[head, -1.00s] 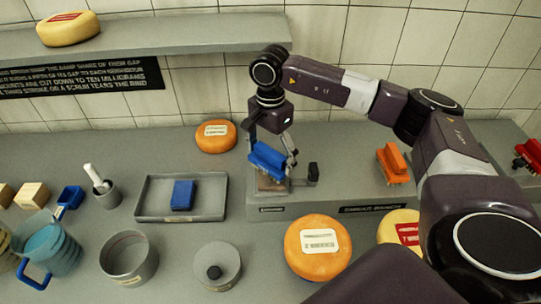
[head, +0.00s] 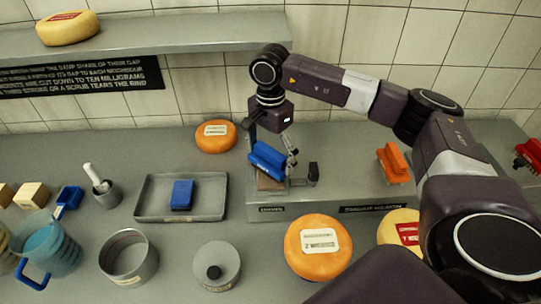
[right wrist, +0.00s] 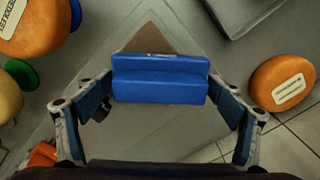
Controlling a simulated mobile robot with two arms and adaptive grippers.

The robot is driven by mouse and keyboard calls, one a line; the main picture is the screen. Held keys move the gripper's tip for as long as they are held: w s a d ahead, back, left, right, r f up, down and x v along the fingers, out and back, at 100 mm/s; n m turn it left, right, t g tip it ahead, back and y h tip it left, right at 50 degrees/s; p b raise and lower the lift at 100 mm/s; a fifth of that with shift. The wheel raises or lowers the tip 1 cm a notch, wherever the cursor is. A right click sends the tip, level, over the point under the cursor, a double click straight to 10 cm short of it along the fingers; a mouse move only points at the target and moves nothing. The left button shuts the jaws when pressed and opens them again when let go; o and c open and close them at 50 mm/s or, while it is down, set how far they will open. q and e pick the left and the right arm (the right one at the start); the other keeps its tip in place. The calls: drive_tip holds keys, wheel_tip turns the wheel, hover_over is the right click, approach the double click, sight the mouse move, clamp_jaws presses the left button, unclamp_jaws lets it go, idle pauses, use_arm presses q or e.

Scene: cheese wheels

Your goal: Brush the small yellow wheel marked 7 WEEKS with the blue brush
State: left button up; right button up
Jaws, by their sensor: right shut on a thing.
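My right gripper (head: 270,155) is shut on the blue brush (head: 266,163), with a fingertip at each end of the block. The brush is over the left part of the raised grey ledge (head: 340,190); I cannot tell whether it touches it. The right wrist view shows the brush (right wrist: 160,90) between the fingers (right wrist: 160,78). A yellow wheel with a red label (head: 398,226) is partly hidden behind my right arm. Another yellow wheel with a red label (head: 68,28) is on the upper shelf. I cannot read 7 WEEKS on either. My left gripper is not in view.
A large orange wheel (head: 318,270) stands in front of the ledge, and a small orange wheel (head: 215,136) at the back. An orange brush (head: 393,162) and a red brush (head: 530,153) are to the right. A grey tray (head: 150,208) holds a blue block (head: 182,195).

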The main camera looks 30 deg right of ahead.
sight(270, 151)
idle(0.4)
drive_tip(key=shift+r+p, duration=1.95)
drive_tip(key=shift+r, duration=1.55)
